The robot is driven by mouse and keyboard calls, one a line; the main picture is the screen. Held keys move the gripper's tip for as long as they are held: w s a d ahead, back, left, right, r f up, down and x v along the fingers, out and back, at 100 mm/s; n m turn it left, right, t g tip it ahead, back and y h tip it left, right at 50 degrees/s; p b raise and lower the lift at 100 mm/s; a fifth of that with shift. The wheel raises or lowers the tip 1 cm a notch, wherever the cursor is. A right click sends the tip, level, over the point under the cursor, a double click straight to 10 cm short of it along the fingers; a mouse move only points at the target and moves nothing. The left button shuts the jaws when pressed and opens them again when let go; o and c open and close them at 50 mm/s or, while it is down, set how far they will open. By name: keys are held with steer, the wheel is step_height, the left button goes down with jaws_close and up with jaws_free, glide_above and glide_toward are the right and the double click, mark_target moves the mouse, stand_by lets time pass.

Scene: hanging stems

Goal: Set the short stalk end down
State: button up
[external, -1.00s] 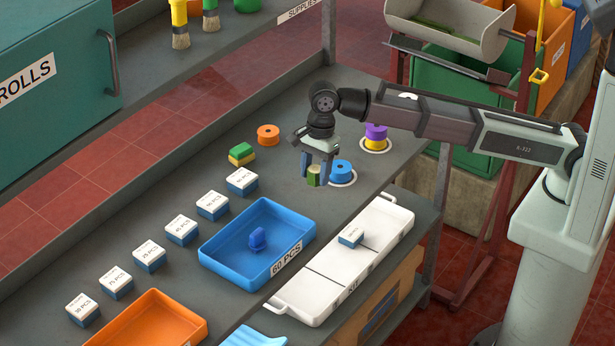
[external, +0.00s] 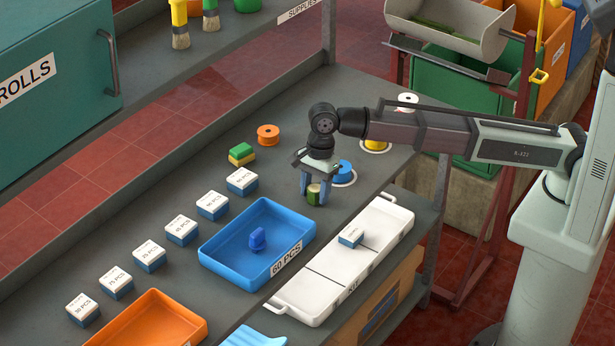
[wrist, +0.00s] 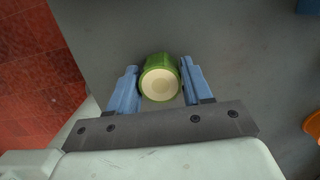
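The short stalk end (external: 313,195) is a stubby green piece with a pale cut face. My gripper (external: 314,190) points down, with its two blue fingers on either side of it. In the wrist view the stalk end (wrist: 160,80) sits between the fingertips (wrist: 160,78), which appear to touch both its sides. It is upright, low over the grey bench (external: 285,215). I cannot tell whether its underside touches the bench.
A blue spool (external: 343,172) on a white ring stands close right of my gripper. A green and yellow block (external: 242,153) and an orange spool (external: 268,135) stand behind left.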

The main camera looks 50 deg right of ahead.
steer(key=o, duration=0.4)
steer(key=r, duration=0.4)
steer(key=d+r, duration=0.1)
steer(key=r, duration=0.3)
steer(key=d+r, duration=0.1)
steer(key=r, duration=0.3)
steer(key=shift+r, duration=0.1)
steer(key=shift+a, duration=0.1)
